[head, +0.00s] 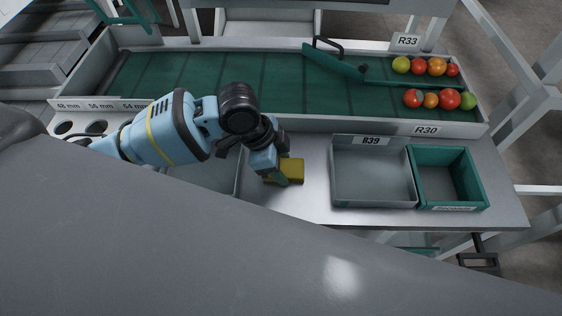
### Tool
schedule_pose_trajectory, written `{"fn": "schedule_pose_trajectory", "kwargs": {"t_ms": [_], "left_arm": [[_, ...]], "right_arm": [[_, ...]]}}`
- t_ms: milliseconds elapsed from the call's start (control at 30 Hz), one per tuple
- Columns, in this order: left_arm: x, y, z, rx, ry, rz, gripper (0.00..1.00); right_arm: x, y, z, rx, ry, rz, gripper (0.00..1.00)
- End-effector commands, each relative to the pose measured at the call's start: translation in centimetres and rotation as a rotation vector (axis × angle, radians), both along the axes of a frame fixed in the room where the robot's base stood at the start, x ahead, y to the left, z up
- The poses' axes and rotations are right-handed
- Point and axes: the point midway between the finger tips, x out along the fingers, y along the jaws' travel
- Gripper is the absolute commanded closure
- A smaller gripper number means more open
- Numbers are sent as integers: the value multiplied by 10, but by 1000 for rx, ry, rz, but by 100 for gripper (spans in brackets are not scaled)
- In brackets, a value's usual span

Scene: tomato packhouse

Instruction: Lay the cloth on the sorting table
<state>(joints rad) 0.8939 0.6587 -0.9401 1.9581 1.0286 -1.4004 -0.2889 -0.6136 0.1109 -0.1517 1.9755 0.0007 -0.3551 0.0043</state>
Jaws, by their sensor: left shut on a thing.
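The cloth (295,169) looks like a small mustard-yellow folded pad. It is at the bare strip of the sorting table (312,206), left of the grey tray. My left gripper (275,174) is shut on its left part, and a green fingertip covers some of it. I cannot tell whether the cloth touches the table top or is held just above it. My right gripper is not in view.
Another tray lies partly hidden beneath my left arm.

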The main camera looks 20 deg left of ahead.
Motion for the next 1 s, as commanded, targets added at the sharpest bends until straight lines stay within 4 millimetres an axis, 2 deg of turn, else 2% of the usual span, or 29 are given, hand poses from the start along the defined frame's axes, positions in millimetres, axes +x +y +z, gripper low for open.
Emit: {"fn": "schedule_pose_trajectory", "kwargs": {"t_ms": [67,100,233,500,633,767,1000], "left_arm": [[0,0,-3,0,1,1,70],[0,0,-2,0,1,0,43],[0,0,-2,0,1,0,26],[0,0,-2,0,1,0,26],[0,2,5,1,-1,0,26],[-2,9,24,0,-4,2,26],[-7,27,69,1,-5,0,26]], "right_arm": [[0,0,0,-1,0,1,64],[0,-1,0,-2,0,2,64],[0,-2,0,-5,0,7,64],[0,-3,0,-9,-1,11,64],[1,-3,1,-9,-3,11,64],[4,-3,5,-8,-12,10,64],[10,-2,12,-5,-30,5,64]]}}
